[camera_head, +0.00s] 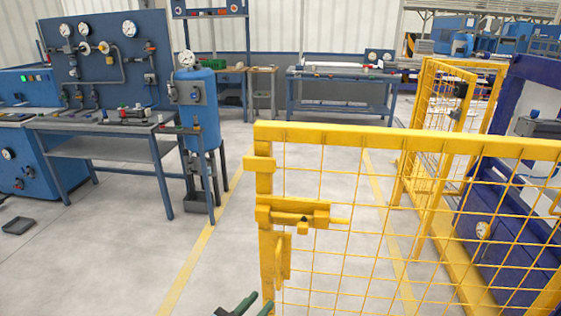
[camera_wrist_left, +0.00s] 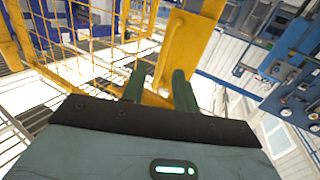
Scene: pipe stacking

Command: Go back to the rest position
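My left gripper (camera_head: 255,301) shows only its dark green fingertips at the bottom edge of the head view, just left of the yellow gate's post. In the left wrist view the two fingers (camera_wrist_left: 159,80) stand apart with a gap between them. The yellow gate post (camera_wrist_left: 188,45) is beyond the fingertips there, and nothing looks held. Whether the fingers touch the gate cannot be told. My right gripper is in neither view.
The yellow mesh gate (camera_head: 400,136) with its latch (camera_head: 292,213) fills the right foreground. A workbench (camera_head: 95,124) and a blue tank (camera_head: 197,110) stand at the left. Another bench (camera_head: 340,74) is at the back. Open grey floor (camera_head: 110,245) lies left of the gate.

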